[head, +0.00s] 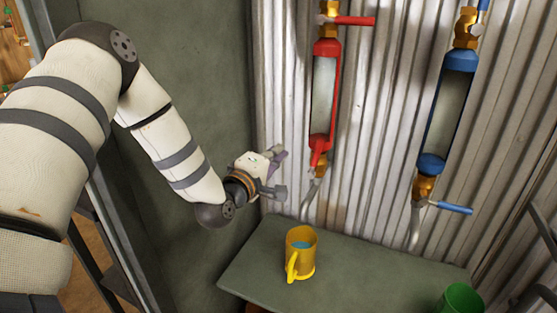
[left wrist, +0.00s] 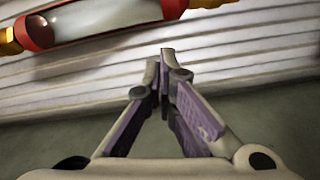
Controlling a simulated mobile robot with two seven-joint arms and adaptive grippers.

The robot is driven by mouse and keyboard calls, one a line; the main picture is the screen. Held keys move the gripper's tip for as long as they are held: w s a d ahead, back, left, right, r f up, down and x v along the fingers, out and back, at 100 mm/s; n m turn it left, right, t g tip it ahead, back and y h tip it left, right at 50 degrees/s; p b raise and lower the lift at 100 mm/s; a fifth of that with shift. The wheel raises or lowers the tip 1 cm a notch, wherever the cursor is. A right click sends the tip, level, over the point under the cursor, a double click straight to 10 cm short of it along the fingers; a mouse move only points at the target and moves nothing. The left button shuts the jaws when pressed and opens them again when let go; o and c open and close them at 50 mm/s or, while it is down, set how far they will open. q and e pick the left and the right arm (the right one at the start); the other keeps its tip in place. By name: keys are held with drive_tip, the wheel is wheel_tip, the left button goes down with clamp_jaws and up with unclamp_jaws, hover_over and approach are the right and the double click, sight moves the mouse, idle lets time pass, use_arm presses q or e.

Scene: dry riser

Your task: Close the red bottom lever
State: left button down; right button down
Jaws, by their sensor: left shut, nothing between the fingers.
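The red bottom lever (head: 317,157) is on the brass valve under the red-framed sight tube (head: 324,95). It lies roughly in line with the tube, not sticking out sideways. My left gripper (head: 278,169) is to the left of that valve, apart from it, in front of the wall. In the left wrist view the fingers of my left gripper (left wrist: 165,62) come together at the tips, with nothing between them. My right gripper is not in view.
A red top lever (head: 355,20) sticks out to the right. A blue-framed tube (head: 447,105) with a blue lower lever (head: 455,208) is further right. A yellow mug (head: 301,254) and a green cup (head: 460,299) stand on the table (head: 370,275) below.

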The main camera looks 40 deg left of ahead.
sight(317, 153)
use_arm(q)
drive_tip(key=w+d+f, duration=0.1)
drive_tip(key=w+d, duration=0.1)
drive_tip(key=w, duration=0.4)
drive_tip(key=shift+d+b, duration=0.35)
drive_tip(key=shift+d, duration=0.05)
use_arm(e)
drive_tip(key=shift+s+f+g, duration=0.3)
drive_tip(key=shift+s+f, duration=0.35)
use_arm(q)
drive_tip(key=shift+w, duration=0.1)
